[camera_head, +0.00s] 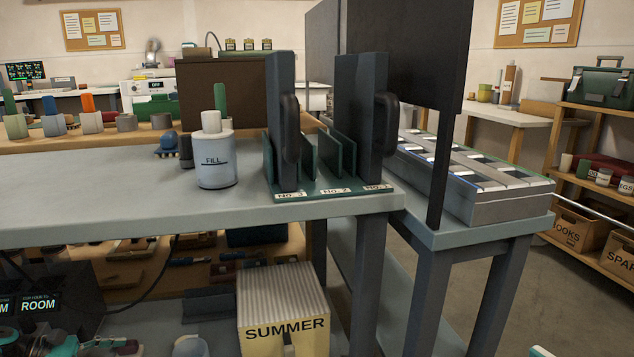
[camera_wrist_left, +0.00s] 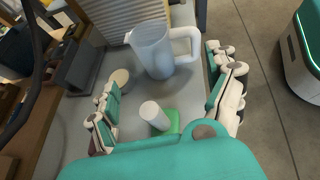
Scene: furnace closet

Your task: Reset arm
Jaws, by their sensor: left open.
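My left gripper (camera_wrist_left: 164,75) is open in the left wrist view, its two jointed fingers spread wide with nothing held between the pads. A clear jug (camera_wrist_left: 152,52) with a handle stands ahead of it, between and beyond the fingertips. A small white cylinder with a green part (camera_wrist_left: 155,115) is nearer the palm, between the fingers, and seems untouched. In the head view, teal and white parts, likely of my left arm, show at the lower left edge.
A grey workbench (camera_head: 100,205) carries a white FILL container (camera_head: 215,168) and a rack with dark upright panels (camera_head: 283,130). Below, a yellow SUMMER box (camera_head: 283,325) stands on the lower shelf. Shelving with crates (camera_head: 575,228) stands at right; open floor (camera_head: 545,290) lies before it.

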